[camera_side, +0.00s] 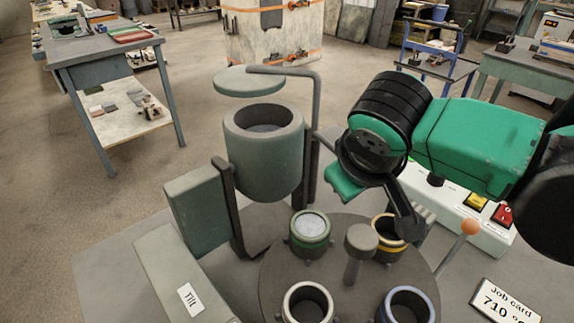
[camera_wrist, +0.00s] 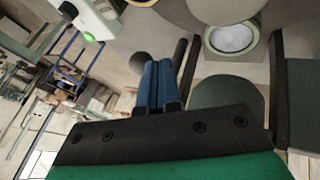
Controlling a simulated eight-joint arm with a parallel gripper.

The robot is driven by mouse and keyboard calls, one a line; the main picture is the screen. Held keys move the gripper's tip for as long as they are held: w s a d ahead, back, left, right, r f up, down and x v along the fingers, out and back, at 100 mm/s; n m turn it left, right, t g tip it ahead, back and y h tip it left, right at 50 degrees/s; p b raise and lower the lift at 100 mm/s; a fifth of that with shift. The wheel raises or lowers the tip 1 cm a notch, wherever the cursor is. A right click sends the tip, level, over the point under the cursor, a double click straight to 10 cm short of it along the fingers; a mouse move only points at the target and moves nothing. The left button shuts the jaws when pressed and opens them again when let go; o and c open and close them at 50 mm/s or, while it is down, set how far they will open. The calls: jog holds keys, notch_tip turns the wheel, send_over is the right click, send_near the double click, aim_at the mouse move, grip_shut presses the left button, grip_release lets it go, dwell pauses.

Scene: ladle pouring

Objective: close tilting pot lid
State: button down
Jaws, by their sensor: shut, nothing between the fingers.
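The pot (camera_side: 262,165) is a grey-green upright cylinder with an open mouth, held between dark posts. Its lid (camera_side: 248,82) is a flat grey-green disc hanging level above the mouth, with a clear gap. A bent dark bar (camera_side: 316,110) rises beside the pot and reaches over the lid. My gripper (camera_side: 409,230) is to the right of the pot, lower than the lid, apart from both and pointing downward. In the wrist view its blue fingers (camera_wrist: 158,72) are together with nothing between them. A dark green rounded shape there is partly hidden, and I cannot tell which part it is.
A round plate (camera_side: 345,250) carries several moulds, including a green one (camera_side: 310,229) with pale contents and a yellow-rimmed one (camera_side: 388,235) near my gripper. A short knob (camera_side: 361,240) stands among them. A control box (camera_side: 487,218), an orange-balled lever (camera_side: 470,227) and a TILT block (camera_side: 183,278) are nearby.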

jog(key=w+d+n+y, duration=0.4)
jog(key=w+d+n, duration=0.3)
jog(key=w+d, duration=0.2)
jog(key=shift+w+d+g, duration=0.25)
jog(key=shift+w+g, duration=0.15)
jog(key=shift+w, duration=1)
